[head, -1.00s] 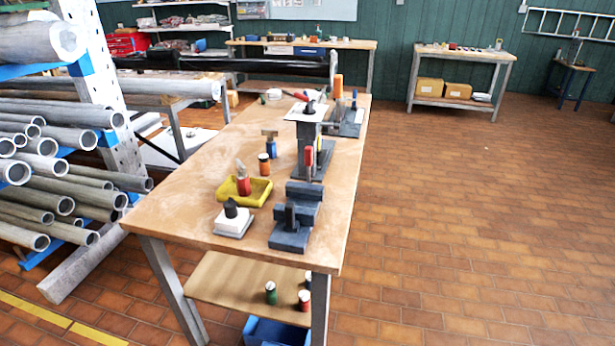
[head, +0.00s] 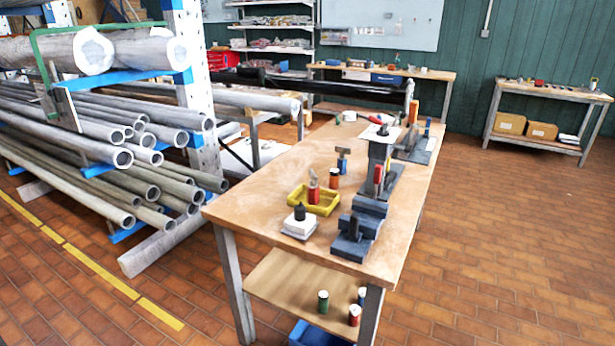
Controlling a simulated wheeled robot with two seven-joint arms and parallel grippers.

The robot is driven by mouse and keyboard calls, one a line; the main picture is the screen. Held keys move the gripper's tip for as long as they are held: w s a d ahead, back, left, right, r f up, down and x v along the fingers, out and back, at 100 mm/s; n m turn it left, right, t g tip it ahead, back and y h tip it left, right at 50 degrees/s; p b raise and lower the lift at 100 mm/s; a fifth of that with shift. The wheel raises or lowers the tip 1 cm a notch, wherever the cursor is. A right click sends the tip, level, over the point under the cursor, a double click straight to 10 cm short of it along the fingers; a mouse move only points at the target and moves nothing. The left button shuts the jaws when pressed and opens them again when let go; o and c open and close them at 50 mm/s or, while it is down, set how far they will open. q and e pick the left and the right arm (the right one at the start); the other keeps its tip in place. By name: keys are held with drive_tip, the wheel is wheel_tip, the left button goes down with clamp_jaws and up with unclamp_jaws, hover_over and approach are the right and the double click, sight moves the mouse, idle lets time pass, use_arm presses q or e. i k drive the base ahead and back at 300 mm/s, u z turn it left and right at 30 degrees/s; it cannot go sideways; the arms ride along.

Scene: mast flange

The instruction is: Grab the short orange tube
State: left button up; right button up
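A short orange tube (head: 334,178) with a pale top stands upright on the wooden workbench (head: 270,205), just right of and behind a yellow tray (head: 325,203). A taller orange piece (head: 413,111) stands farther back near the right edge of the bench. A red bottle-like item (head: 313,190) is in the yellow tray. Neither of my grippers is in view.
A dark vise-like block (head: 352,240) and a grey press stand (head: 380,155) are on the bench's right side. A white block with a black knob (head: 300,225) is near the front. A metal tube rack (head: 180,95) stands left. The tiled floor right is clear.

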sight(333, 182)
drive_tip(key=u, duration=0.25)
drive_tip(key=i, duration=1.55)
drive_tip(key=z, duration=0.85)
